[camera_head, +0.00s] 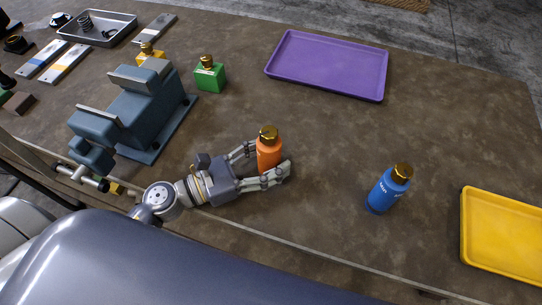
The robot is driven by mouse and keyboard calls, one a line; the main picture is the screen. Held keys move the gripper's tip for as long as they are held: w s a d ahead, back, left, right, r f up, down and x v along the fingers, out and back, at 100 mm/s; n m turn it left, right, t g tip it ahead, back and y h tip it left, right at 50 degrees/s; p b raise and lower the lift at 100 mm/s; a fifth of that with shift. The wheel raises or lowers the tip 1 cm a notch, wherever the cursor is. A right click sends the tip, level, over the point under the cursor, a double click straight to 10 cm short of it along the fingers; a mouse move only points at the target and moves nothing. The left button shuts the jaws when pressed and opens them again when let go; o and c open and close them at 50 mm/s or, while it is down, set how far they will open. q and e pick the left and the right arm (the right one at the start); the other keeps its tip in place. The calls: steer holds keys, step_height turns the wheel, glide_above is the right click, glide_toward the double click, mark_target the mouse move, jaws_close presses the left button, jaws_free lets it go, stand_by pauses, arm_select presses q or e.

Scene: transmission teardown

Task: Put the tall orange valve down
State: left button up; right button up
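The tall orange valve (268,151) has a gold cap and stands upright at the middle of the brown table. My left gripper (268,165) reaches in from the left with its fingers on either side of the orange valve, and appears closed on it. The valve's lower part is partly hidden by the near finger, so I cannot tell whether its base touches the table. My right gripper does not show in this view.
A blue bottle-like valve (386,190) stands at right, near a yellow tray (478,252). A purple tray (322,93) lies empty at the back. A blue-grey vise (135,110), a green valve (210,77) and a yellow one (147,54) stand left.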

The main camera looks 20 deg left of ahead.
arm_select(q)
steer(key=shift+a+r, duration=0.1)
steer(key=shift+r, duration=0.05)
stand_by(0.4)
steer(key=b+v, duration=0.4)
steer(key=v, duration=0.6)
steer(key=shift+b+v, duration=0.4)
steer(key=shift+v, duration=0.55)
steer(key=shift+r, duration=0.15)
